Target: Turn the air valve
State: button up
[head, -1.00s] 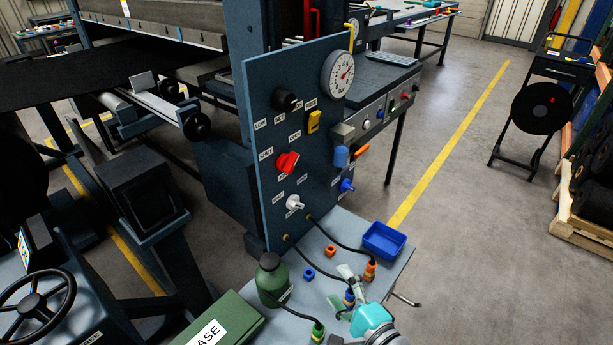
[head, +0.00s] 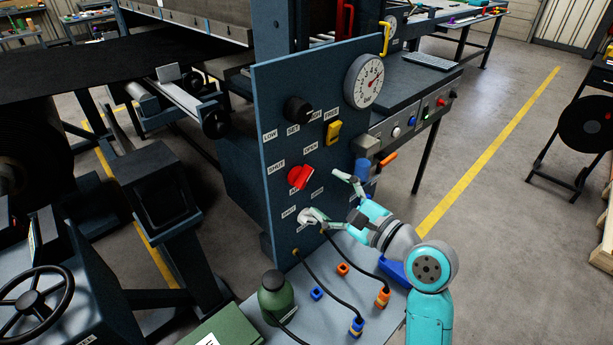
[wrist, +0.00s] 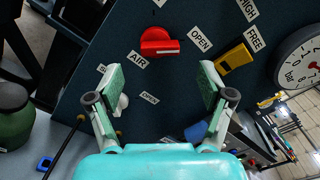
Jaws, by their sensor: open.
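The air valve is a red knob (head: 299,177) on the blue upright panel, with labels SHUT, OPEN and AIR around it. In the wrist view the red knob (wrist: 158,43) stands ahead, between and beyond the fingertips, with a pale mark on its grip. My gripper (head: 322,195) is open and empty in front of the panel, below and right of the knob. In the wrist view its two fingers (wrist: 160,72) are spread wide, apart from the knob.
A white knob (head: 306,216) sits lower on the panel, partly behind a finger. A yellow switch (head: 333,131), a black knob (head: 298,109) and a gauge (head: 365,81) are higher up. A green bottle (head: 275,297) and hoses stand on the table below.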

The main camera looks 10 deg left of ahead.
aim_at(307, 179)
jog(key=x, duration=0.7)
jog(key=shift+w+a, duration=0.15)
jog(key=shift+a, duration=0.05)
jog(key=c, duration=1.1)
